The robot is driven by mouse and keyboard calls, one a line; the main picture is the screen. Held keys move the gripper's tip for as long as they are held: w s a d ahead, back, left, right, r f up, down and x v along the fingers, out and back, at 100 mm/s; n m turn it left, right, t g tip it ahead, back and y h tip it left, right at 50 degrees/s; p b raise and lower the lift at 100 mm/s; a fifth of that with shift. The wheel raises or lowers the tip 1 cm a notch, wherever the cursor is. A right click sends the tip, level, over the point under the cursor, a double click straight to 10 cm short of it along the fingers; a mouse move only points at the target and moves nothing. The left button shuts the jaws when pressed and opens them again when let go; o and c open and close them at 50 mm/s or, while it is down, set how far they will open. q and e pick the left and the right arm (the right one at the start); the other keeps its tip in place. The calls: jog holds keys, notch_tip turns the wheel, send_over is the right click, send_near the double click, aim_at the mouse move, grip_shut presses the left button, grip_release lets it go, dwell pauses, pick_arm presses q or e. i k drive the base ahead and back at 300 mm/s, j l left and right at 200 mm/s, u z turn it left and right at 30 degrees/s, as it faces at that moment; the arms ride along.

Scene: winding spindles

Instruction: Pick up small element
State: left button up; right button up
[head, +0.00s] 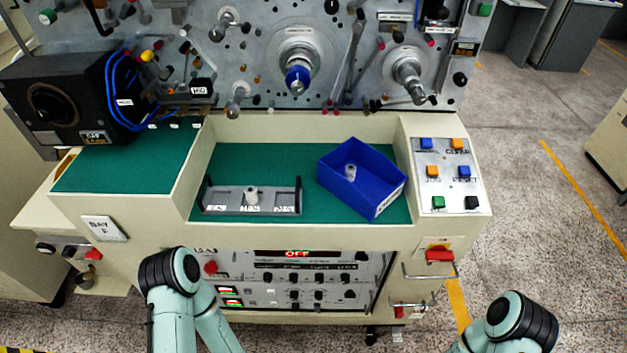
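A small grey cylindrical element (350,172) is inside the blue bin (385,199), near its left side. Another small pale cylindrical element (251,195) stands upright on a grey holder (225,204) with black end posts and labelled positions, at its middle. Both the bin and the holder rest on the green mat of the recessed worktop. Only links of my two arms show at the bottom edge, on the left and on the right. Neither gripper is in view.
The worktop recess (280,157) has cream walls and a button panel (447,175) at its right. Behind it rises a grey machine face with spindles (298,75) and levers. A black box (52,104) with blue cables stands at the left. Green mat is bare behind the holder.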

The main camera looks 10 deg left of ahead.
aim_at(350, 170)
jog(key=l+u, duration=0.15)
jog(key=u, duration=0.35)
jog(key=l+u, duration=0.2)
jog(key=u, duration=0.25)
jog(key=l+u, duration=0.2)
jog(key=l, duration=0.15)
jog(key=k+l+u, duration=0.25)
jog(key=l+u, duration=0.2)
jog(key=l, duration=0.2)
jog(key=k+l, duration=0.2)
jog(key=l, duration=0.2)
jog(key=k+l+u, duration=0.1)
jog(key=l, duration=0.3)
jog(key=k+l, duration=0.45)
jog(key=l, duration=0.3)
jog(key=u, duration=0.05)
